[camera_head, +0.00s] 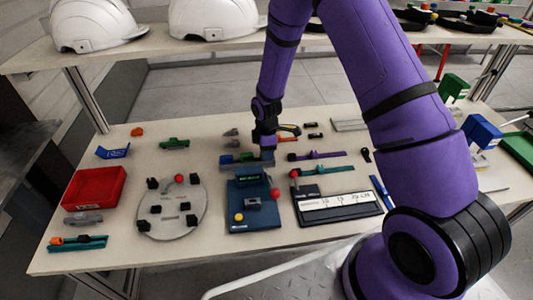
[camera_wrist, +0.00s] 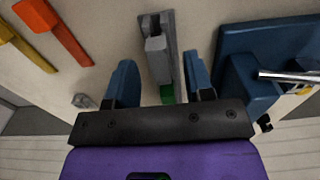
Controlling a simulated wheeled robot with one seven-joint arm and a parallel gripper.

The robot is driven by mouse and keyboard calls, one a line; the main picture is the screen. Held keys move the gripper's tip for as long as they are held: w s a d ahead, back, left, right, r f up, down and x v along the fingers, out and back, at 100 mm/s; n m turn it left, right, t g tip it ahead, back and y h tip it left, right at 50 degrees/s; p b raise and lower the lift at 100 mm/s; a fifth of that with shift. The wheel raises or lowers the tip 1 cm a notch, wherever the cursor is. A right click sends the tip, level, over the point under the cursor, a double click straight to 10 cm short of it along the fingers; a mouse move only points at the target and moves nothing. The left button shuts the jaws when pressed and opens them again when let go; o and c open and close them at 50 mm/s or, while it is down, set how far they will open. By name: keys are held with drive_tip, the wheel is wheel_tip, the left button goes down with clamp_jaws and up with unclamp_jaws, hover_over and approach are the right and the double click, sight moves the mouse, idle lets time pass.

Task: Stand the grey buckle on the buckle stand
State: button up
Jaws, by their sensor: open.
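My gripper (camera_head: 263,159) points down over the middle of the table. In the wrist view its two blue fingers (camera_wrist: 158,65) are apart. Between them shows a long, stepped grey piece (camera_wrist: 158,58) with a small green part at its lower end. It looks like the grey buckle, but I cannot tell whether it is that or the buckle stand. Gaps show on both sides of it, so the fingers do not grip it. In the head view my gripper hides this spot. Small grey pieces (camera_head: 231,132) lie just behind and left of my gripper.
A blue fixture with a metal bar (camera_wrist: 262,70) is close beside one finger. A blue panel with a display (camera_head: 238,217) lies in front of my gripper. A round grey plate (camera_head: 170,222), a red tray (camera_head: 94,187) and a black-and-white board (camera_head: 337,203) lie around.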

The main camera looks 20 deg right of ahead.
wheel_tip(320, 180, up, 9)
idle(0.3)
idle(0.4)
drive_tip(key=s+d+r+m+t, duration=0.15)
drive_tip(key=s+r+m, duration=0.3)
drive_tip(key=r, duration=0.75)
drive_tip(key=s+d+r+m+t, duration=0.1)
drive_tip(key=s+d+r+m, duration=0.35)
drive_tip(key=r, duration=0.85)
drive_tip(key=s+r+m+t, duration=0.1)
drive_tip(key=s+r+m, duration=0.2)
drive_tip(key=s, duration=0.8)
drive_tip(key=s+r+m+t, duration=0.1)
drive_tip(key=s+r+m, duration=0.2)
drive_tip(key=s+r, duration=0.4)
drive_tip(key=s+d, duration=0.1)
drive_tip(key=s, duration=0.4)
drive_tip(key=shift+r+m+t, duration=0.3)
drive_tip(key=shift+m+t, duration=0.05)
drive_tip(key=shift+m, duration=0.05)
